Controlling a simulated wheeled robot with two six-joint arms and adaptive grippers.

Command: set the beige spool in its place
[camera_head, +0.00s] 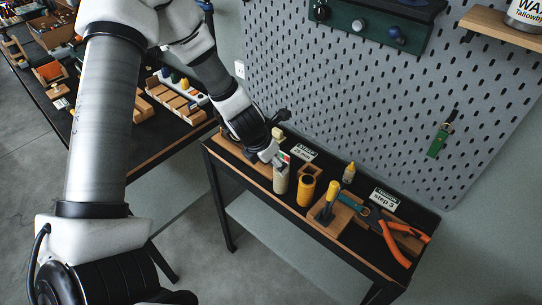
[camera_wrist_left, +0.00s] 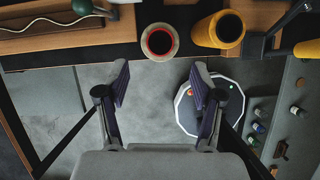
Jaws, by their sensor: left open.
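The beige spool (camera_head: 281,179) stands upright near the front edge of the narrow table; in the left wrist view (camera_wrist_left: 174,48) it shows from above, with a red ring around a dark hole. My left gripper (camera_head: 272,152) is at the spool's upper end in the head view, partly hiding it. In the left wrist view the gripper (camera_wrist_left: 160,88) is open and empty, with the spool beyond its fingertips and roughly centred between them. A yellow spool (camera_head: 306,190) stands just right of it. I cannot tell which spot is the beige spool's place. My right gripper is out of view.
A pegboard (camera_head: 380,100) rises behind. A cluttered bench stands left.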

